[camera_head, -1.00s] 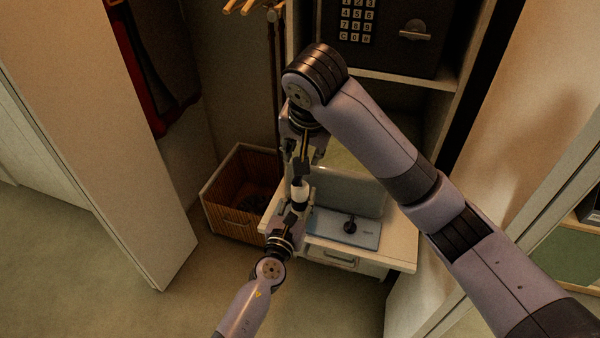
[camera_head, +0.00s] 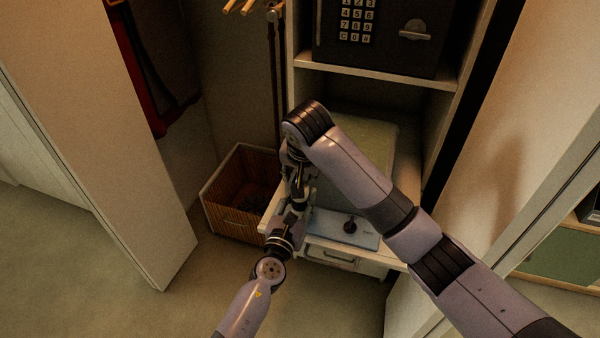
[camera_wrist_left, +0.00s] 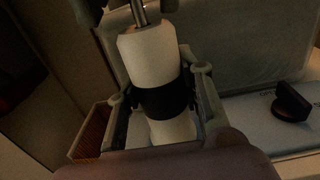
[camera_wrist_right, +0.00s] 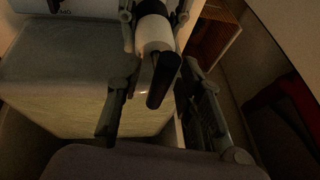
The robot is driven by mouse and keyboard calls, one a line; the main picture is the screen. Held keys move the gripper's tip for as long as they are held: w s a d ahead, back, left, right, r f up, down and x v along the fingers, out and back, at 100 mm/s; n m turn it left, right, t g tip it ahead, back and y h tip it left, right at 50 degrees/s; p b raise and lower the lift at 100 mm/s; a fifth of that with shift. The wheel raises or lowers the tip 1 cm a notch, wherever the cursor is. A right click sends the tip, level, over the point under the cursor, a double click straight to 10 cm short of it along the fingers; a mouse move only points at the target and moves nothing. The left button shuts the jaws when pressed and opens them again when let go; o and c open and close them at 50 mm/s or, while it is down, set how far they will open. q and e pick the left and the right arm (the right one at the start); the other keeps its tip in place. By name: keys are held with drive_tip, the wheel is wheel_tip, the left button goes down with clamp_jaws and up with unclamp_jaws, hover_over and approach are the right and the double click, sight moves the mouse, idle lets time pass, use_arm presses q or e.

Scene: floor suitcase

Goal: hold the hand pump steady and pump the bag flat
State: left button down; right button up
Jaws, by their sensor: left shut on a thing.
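The hand pump, a white cylinder with a black band, shows in the left wrist view (camera_wrist_left: 150,52). My left gripper (camera_wrist_left: 157,92) is shut around its banded body. Its black handle (camera_wrist_right: 164,80) lies between the fingers of my right gripper (camera_wrist_right: 160,64), low over the cylinder. The right fingers look apart, with a gap at one side; their contact is unclear. The bag (camera_head: 372,135), a pale grey-green block, rests on the low cabinet, partly behind my right arm.
The low white cabinet (camera_head: 388,258) supports the bag, with a safe (camera_head: 390,35) on the shelf above. A wicker basket (camera_head: 237,218) stands left of it. A white door panel (camera_head: 100,130) stands at left. Open floor lies in front.

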clamp_jaws()
idle(0.4)
drive_tip(key=shift+a+r, duration=0.1)
idle(0.3)
